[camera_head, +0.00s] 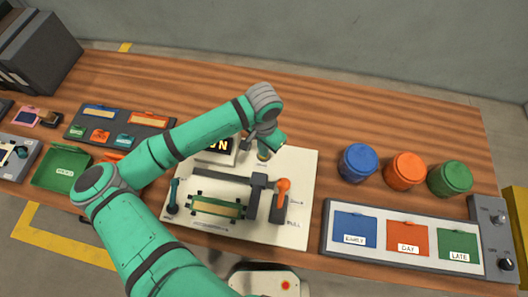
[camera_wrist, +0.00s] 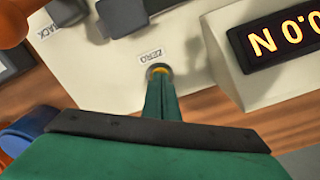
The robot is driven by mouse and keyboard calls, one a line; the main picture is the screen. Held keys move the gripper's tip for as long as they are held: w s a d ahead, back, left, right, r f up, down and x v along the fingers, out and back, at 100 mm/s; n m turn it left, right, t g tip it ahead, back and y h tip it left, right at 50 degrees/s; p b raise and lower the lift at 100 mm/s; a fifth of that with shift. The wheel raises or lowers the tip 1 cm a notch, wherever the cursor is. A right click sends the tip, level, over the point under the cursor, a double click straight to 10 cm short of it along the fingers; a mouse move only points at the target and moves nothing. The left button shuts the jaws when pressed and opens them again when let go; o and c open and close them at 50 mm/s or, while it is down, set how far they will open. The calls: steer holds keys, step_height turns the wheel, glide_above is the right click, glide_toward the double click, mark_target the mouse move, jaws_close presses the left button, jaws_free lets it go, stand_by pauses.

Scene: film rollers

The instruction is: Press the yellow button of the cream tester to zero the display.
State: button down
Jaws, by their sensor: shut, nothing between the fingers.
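The cream tester (camera_head: 300,165) lies on the bench in the head view, and its panel also fills the upper left of the wrist view (camera_wrist: 110,85). The yellow button (camera_wrist: 159,69) sits in a dark ring under a ZERO label (camera_wrist: 150,56). My gripper (camera_wrist: 161,80) is shut and empty, its fingertips at the button and covering most of it. I cannot tell whether they touch or press it. In the head view my gripper (camera_head: 264,154) points down at the panel's back part. The display (camera_wrist: 285,35) shows orange characters reading "N 0.0", cut off at the frame edge.
An orange-topped lever (camera_head: 283,187) and a green-framed strip (camera_head: 217,207) are on the tester. Blue (camera_head: 357,163), orange (camera_head: 404,171) and green (camera_head: 450,178) round containers stand right. A tray with coloured panels (camera_head: 328,238) lies at the front right. Wood behind the containers is clear.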

step_height(320, 180, up, 10)
stand_by(1.5)
stand_by(0.5)
